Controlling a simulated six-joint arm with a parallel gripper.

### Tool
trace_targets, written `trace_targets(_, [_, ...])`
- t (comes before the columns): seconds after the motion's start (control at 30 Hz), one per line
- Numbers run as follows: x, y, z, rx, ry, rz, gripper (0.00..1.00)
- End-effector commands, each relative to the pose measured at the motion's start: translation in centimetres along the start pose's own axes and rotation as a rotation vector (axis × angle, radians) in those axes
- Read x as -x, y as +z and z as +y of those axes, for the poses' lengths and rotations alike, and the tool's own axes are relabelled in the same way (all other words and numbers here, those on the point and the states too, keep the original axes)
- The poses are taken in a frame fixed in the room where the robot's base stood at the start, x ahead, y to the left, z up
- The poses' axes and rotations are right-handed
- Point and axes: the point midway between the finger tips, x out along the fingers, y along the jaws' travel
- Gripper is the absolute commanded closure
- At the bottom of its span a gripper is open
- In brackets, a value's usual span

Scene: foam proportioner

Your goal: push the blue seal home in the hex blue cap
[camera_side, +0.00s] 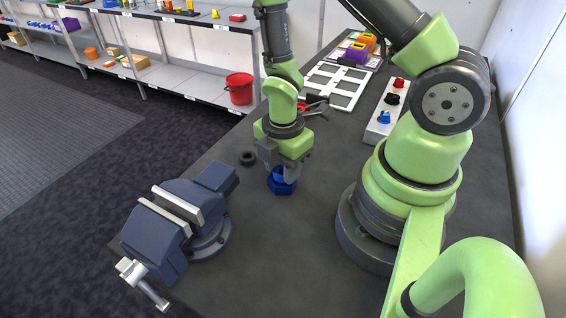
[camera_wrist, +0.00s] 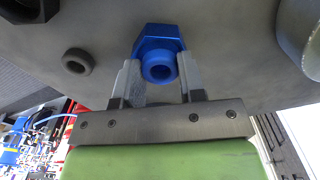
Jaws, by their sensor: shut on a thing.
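The hex blue cap (camera_side: 281,189) stands on the dark bench, below my gripper (camera_side: 284,172). In the wrist view the cap (camera_wrist: 158,36) shows its hex edge behind the seal. The blue seal (camera_wrist: 157,68) is a round ring with a hole. It sits between my two fingertips (camera_wrist: 158,75), and my gripper is shut on it. The seal is in line with the cap and appears to be at or against its mouth. My fingers hide part of the join, so I cannot tell how deep the seal sits.
A black ring (camera_side: 248,158) lies left of the cap. A blue-grey vise (camera_side: 180,225) stands at the front left. A switch box with knobs (camera_side: 377,133) is to the right. A white frame (camera_side: 321,98) lies behind. Bare bench lies in front of the cap.

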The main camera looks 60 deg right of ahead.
Motion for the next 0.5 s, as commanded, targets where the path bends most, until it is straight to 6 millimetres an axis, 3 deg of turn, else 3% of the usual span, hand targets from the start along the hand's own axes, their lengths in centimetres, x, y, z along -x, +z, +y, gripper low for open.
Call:
trace_targets(0.47, [0.03, 0.05, 0.0, 0.0, 0.0, 0.0, 0.85])
trace_targets(0.5, [0.03, 0.05, 0.0, 0.0, 0.0, 0.0, 0.61])
